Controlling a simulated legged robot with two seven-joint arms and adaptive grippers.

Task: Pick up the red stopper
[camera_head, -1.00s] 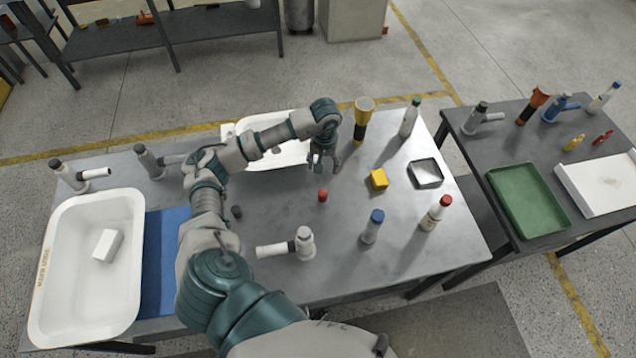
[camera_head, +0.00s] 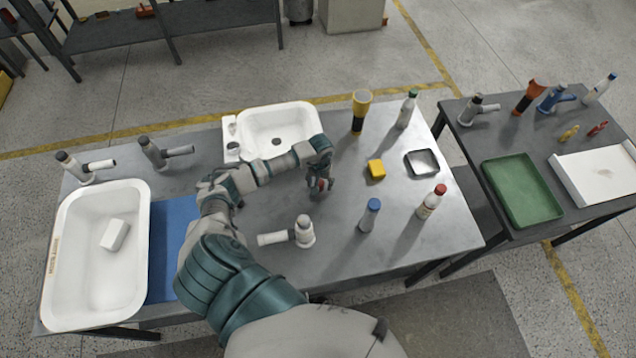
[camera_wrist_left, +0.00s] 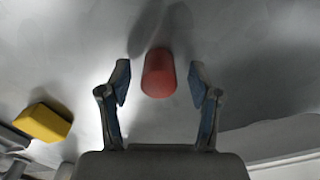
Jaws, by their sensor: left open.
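The red stopper (camera_wrist_left: 159,74) stands on the grey table between the two fingertips of my left gripper (camera_wrist_left: 159,82) in the left wrist view. The fingers are spread, with a visible gap on each side of the stopper. In the head view my left gripper (camera_head: 320,186) is low over the middle of the table, and a bit of the red stopper (camera_head: 322,184) shows at its fingers. The gripper hides most of the stopper there. My right gripper does not show.
A yellow block (camera_head: 376,169) and a metal tray (camera_head: 422,163) lie to the right. A grey-white tap (camera_head: 303,232) lies in front, beside a blue-capped bottle (camera_head: 369,214) and a red-capped bottle (camera_head: 431,202). A white basin (camera_head: 279,126) is behind; a white tub (camera_head: 72,260) is left.

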